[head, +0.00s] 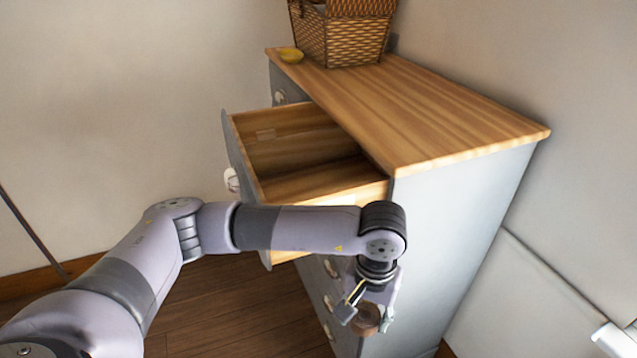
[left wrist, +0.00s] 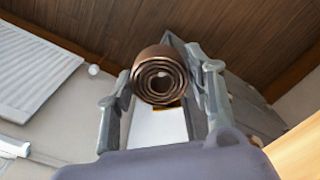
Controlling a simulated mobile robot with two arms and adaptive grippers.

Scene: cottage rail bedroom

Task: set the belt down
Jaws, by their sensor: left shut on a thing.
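The belt (left wrist: 158,76) is a brown rolled coil. It sits between the fingers of my left gripper (left wrist: 160,85) in the left wrist view, and the gripper is shut on it. In the head view my left gripper (head: 365,305) hangs low beside the near side of the dresser, with the brown belt (head: 367,319) partly hidden by its fingers. The coil is held in the air, below the level of the dresser top. My right gripper is in neither view.
The grey dresser (head: 460,230) has a wooden top (head: 420,110), mostly clear.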

